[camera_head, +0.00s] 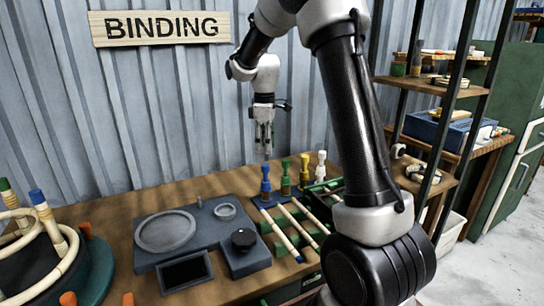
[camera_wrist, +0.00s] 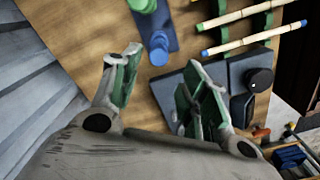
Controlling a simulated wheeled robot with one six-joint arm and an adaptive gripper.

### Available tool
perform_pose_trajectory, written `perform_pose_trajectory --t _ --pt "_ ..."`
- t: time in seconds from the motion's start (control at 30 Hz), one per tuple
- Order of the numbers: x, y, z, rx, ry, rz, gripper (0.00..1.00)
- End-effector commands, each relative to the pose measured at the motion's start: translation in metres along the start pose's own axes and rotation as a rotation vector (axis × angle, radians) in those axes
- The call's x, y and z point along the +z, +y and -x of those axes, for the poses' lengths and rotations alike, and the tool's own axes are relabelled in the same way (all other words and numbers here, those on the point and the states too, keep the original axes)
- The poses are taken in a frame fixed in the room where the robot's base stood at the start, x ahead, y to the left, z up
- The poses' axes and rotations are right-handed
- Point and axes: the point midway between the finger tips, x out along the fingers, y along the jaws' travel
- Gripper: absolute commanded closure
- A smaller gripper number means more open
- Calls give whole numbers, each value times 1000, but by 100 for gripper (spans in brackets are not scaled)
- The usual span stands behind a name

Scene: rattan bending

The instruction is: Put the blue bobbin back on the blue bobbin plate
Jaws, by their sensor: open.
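The blue bobbin (camera_head: 265,180) stands upright at the left end of a row of bobbins on the bench. A dark blue plate (camera_head: 266,203) shows at its foot. The bobbin also shows in the wrist view (camera_wrist: 158,46), with a blue strip of plate (camera_wrist: 171,28) beside it. My gripper (camera_head: 264,153) points down just above the blue bobbin in the head view. In the wrist view its two green-padded fingers (camera_wrist: 163,75) are apart, with nothing between them. The blue bobbin lies beyond the fingertips, apart from them. How squarely the bobbin sits on the plate I cannot tell.
Green (camera_head: 285,178), yellow (camera_head: 304,170) and white (camera_head: 322,165) bobbins stand close to the right. Pale rattan sticks (camera_head: 288,241) lie in front on green holders. A grey scale-like device (camera_head: 208,222) is to the left. A corrugated wall is behind.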

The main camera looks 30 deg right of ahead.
Motion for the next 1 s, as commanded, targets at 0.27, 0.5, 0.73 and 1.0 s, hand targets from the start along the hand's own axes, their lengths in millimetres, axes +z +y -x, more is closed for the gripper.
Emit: perform_pose_trajectory --t 0.27,0.5,0.73,1.0 --pt "50 -68 73 77 76 -239 56" --pt "129 -174 109 146 208 -596 56" --pt "179 -242 95 167 319 -849 56" --pt "192 -261 85 167 355 -931 56"
